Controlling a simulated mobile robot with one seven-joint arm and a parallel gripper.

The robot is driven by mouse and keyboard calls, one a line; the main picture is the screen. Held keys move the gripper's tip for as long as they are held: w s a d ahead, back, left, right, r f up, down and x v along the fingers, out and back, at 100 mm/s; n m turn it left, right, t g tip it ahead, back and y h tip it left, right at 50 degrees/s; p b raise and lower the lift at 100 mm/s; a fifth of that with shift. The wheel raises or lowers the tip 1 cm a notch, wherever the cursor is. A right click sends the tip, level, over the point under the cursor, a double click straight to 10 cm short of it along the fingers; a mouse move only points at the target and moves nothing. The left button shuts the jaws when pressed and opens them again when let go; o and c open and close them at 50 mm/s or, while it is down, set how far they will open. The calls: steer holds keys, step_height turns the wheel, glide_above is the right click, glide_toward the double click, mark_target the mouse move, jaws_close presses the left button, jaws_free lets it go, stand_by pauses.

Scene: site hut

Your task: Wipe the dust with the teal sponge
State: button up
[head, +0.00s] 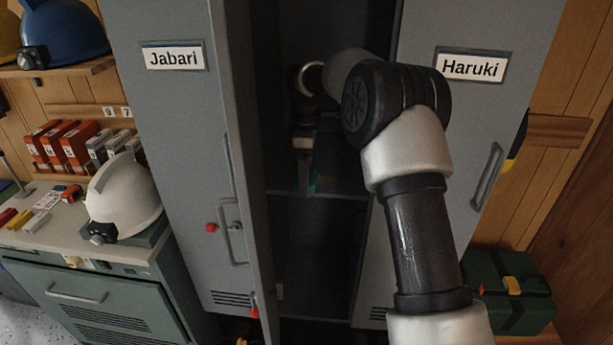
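My arm reaches into the dark open locker (315,255) between the doors labelled Jabari and Haruki. My gripper (306,187) points down just above the locker's shelf (345,191), in shadow. A small strip of teal (313,183), which may be the teal sponge, shows beside the fingers. The gripper and the dim light hide most of it. I cannot tell whether the fingers are open or shut on it. No dust can be made out on the shelf.
The Jabari door (175,130) stands left of the opening, the Haruki door (470,120) right of it. A green case (510,295) sits low at right.

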steer(key=shift+s+a, duration=0.1)
steer(key=shift+s, duration=0.05)
steer(key=shift+a+r+p, duration=0.2)
steer(key=shift+a+p, duration=0.3)
steer(key=shift+w+a+p, duration=0.3)
steer(key=shift+a+p, duration=0.1)
steer(key=shift+a, duration=0.35)
steer(key=shift+w+d+r+p, duration=0.15)
steer(key=shift+w+p, duration=0.2)
steer(key=shift+p, duration=0.4)
steer(key=w+p, duration=0.2)
steer(key=p, duration=0.1)
steer(key=shift+d, duration=0.15)
steer(key=shift+w+d+p, duration=0.1)
steer(key=shift+w+p, duration=0.25)
steer(key=shift+w, duration=0.25)
steer(key=shift+w+d, duration=0.2)
steer(key=shift+w, duration=0.65)
steer(key=shift+w+d, duration=0.15)
steer(key=shift+w, duration=0.65)
